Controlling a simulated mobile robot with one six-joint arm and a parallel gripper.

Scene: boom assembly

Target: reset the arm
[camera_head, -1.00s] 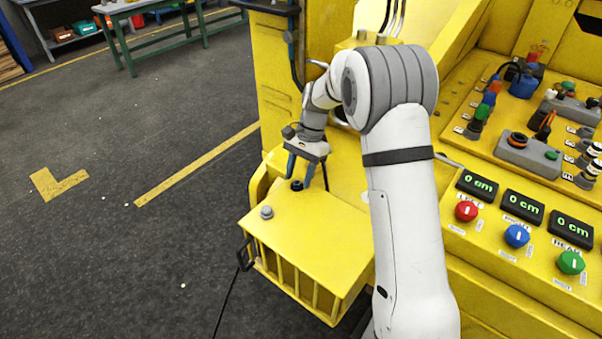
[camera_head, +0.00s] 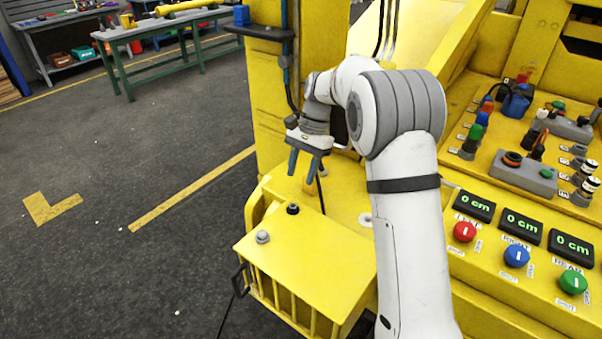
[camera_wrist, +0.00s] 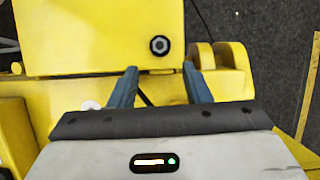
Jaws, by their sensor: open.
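My gripper (camera_head: 303,165) hangs from my white arm in the head view, above the yellow box (camera_head: 318,257). Its two blue-grey fingers are apart with nothing between them. The fingers also show in the wrist view (camera_wrist: 159,83). A black round fitting (camera_head: 293,209) stands on the box top below the fingertips, apart from them. It shows in the wrist view too (camera_wrist: 159,45), beyond the fingertips.
A panel on the right carries displays (camera_head: 522,225), red (camera_head: 464,232), blue (camera_head: 516,256) and green (camera_head: 573,282) knobs, and several connectors. A yellow column (camera_head: 265,100) stands behind my gripper. A green-legged workbench (camera_head: 165,40) stands far back. The floor (camera_head: 100,150) at left is clear.

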